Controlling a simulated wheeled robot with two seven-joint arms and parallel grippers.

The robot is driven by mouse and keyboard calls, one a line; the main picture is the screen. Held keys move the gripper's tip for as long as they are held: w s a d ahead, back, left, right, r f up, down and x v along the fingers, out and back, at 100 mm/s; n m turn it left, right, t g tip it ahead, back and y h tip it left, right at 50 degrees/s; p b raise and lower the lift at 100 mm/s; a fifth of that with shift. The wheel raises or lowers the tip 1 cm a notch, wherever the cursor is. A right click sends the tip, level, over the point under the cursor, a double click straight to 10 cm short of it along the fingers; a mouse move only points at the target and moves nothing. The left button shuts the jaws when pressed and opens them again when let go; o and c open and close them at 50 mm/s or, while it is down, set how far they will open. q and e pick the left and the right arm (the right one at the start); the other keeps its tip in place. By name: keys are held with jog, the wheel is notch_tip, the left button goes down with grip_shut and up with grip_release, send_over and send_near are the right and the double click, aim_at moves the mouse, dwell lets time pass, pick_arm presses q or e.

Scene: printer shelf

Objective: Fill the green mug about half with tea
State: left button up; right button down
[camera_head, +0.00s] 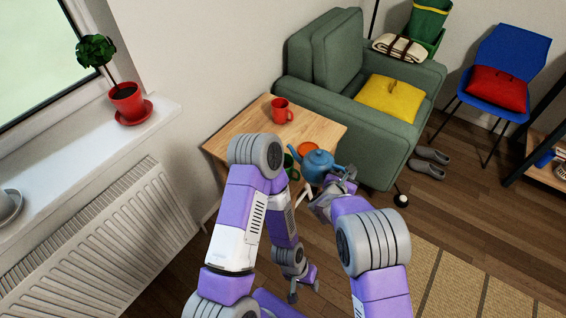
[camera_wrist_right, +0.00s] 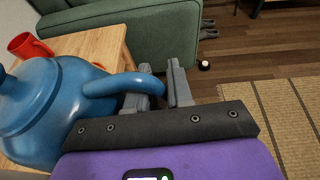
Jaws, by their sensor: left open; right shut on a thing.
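The blue teapot (camera_head: 320,168) is at the near right edge of the wooden table, its spout toward the left. My right gripper (camera_head: 347,178) is shut on its handle; the wrist view shows the handle (camera_wrist_right: 125,82) between the fingers (camera_wrist_right: 160,88). I cannot tell whether the teapot touches the table. A green mug (camera_head: 291,161) sits just left of the teapot under the spout side, partly hidden by my left arm; its inside and any tea are not visible. My left gripper (camera_head: 304,291) is open and empty, low in front of the table, away from the mug.
A red mug (camera_head: 282,111) stands farther back on the wooden table (camera_head: 245,122). An orange round piece (camera_head: 307,148) lies behind the teapot. A green armchair (camera_head: 385,130) stands close on the right. The window sill with a potted plant (camera_head: 126,95) is at left.

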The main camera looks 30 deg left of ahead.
jog(key=shift+a+f+m+y, duration=0.15)
jog(key=shift+f+m+y, duration=0.15)
jog(key=shift+f, duration=0.15)
jog(key=shift+r, duration=0.15)
notch_tip(320, 180, up, 5)
jog(key=p, duration=0.2)
jog(key=shift+p, duration=0.4)
